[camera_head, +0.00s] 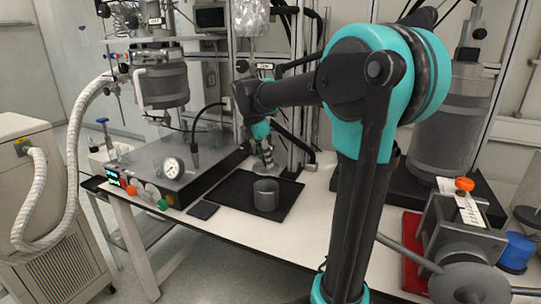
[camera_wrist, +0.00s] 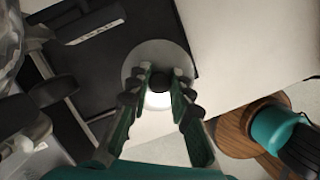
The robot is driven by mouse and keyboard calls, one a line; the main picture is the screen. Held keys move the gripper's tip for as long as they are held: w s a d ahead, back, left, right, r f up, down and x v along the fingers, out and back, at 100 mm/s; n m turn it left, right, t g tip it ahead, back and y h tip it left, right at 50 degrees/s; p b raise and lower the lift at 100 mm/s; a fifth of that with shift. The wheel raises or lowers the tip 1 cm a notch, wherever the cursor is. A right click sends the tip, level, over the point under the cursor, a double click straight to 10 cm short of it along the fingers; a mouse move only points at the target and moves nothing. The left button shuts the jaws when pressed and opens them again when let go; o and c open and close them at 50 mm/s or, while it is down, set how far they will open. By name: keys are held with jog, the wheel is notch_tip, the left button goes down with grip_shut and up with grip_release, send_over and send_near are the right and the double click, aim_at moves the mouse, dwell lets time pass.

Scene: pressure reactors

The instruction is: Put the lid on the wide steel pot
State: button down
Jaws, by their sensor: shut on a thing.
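The wide steel pot (camera_head: 266,196) is a short grey cylinder standing upright on a black tray on the table in the head view. I cannot make it out in the wrist view. The lid (camera_wrist: 158,50) is a round pale grey disc with a dark knob. My gripper (camera_wrist: 158,82) is shut on that knob, with the lid beyond the fingertips. In the head view my gripper (camera_head: 264,153) is small and partly hidden, behind and above the pot. The lid and pot appear apart.
The black tray (camera_head: 225,188) has bare room around the pot. Left of it is a hotplate unit with a pressure gauge (camera_head: 173,168) and coloured knobs. A small dark pad (camera_head: 203,210) lies in front. Metal posts and a rack stand behind. Clear white table (camera_head: 312,215) lies to the right.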

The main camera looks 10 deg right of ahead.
aim_at(264, 169)
jog(key=shift+f, duration=3.1)
jog(key=shift+f, duration=0.2)
jog(key=c, duration=1.3)
grip_release()
jog(key=shift+o, duration=0.7)
jog(key=o, duration=0.3)
jog(key=shift+o, duration=0.2)
jog(key=shift+r, duration=0.15)
jog(key=shift+r, duration=3.4)
